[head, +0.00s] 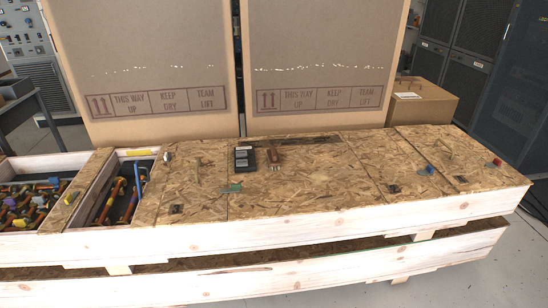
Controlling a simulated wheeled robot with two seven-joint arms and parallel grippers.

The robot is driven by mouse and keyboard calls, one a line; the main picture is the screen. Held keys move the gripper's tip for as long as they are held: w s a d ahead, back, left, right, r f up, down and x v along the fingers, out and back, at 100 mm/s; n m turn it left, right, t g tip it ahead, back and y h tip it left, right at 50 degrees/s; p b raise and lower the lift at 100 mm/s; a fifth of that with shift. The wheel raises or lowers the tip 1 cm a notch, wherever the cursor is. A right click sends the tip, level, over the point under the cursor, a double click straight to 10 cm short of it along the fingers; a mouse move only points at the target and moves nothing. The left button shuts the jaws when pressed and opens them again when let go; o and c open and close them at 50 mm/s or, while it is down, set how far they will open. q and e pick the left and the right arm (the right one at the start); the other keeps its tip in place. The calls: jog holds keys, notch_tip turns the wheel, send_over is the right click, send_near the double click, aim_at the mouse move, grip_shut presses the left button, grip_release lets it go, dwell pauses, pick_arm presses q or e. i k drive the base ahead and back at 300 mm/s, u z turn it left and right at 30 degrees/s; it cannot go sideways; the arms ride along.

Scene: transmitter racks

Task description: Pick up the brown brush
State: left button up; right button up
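A small brown object that looks like the brush (273,157) lies on the chipboard top of the long wooden crate (310,185), near its back middle. Its brown part points away from me and a pale end points toward me. A black box-shaped device (244,158) with light labels lies just left of it. Neither of my grippers shows in the head view, so nothing is seen touching the brush.
Two tall cardboard boxes (140,60) (320,60) stand behind the crate. A smaller carton (420,101) is at the back right. Open compartments at the left hold many coloured tools (30,203). Small coloured items (427,170) lie on the right of the top. Its front middle is mostly clear.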

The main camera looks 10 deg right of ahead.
aim_at(272, 154)
jog(key=z, duration=1.55)
jog(key=i, duration=1.7)
jog(key=u, duration=1.1)
